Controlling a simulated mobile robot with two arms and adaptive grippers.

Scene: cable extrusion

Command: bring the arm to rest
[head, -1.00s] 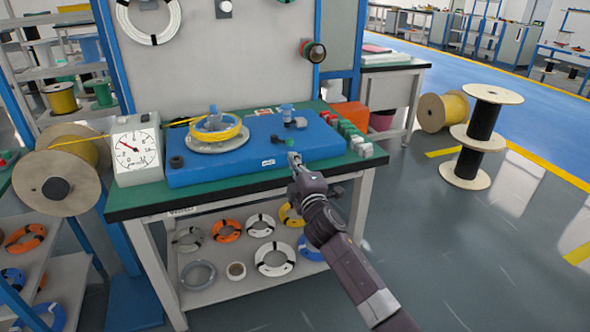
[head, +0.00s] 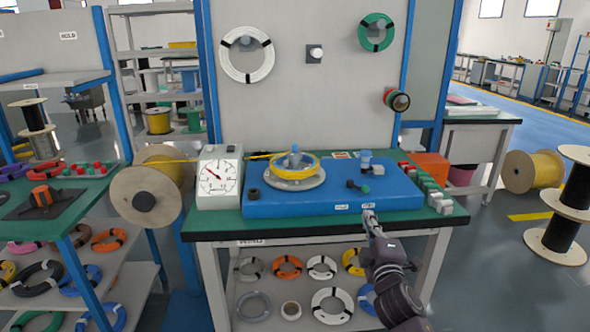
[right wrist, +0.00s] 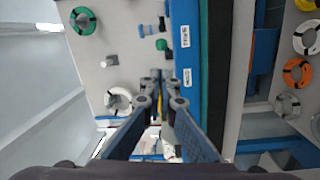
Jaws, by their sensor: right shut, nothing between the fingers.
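My right gripper (head: 369,214) is shut and empty. It is just in front of the blue machine base (head: 330,207) on the workbench, near its front edge. In the right wrist view the shut fingers (right wrist: 161,76) point toward the blue base (right wrist: 186,60), with nothing between them. The right arm comes in from the bottom right of the head view. On the base, a yellow cable coil (head: 294,168) sits on a round turntable (head: 295,182). My left gripper is not in view.
A dial gauge (head: 220,178) stands left of the base on the green bench top (head: 215,226). Small green and white blocks (head: 428,186) line the right edge. Cable coils lie on the lower shelf.

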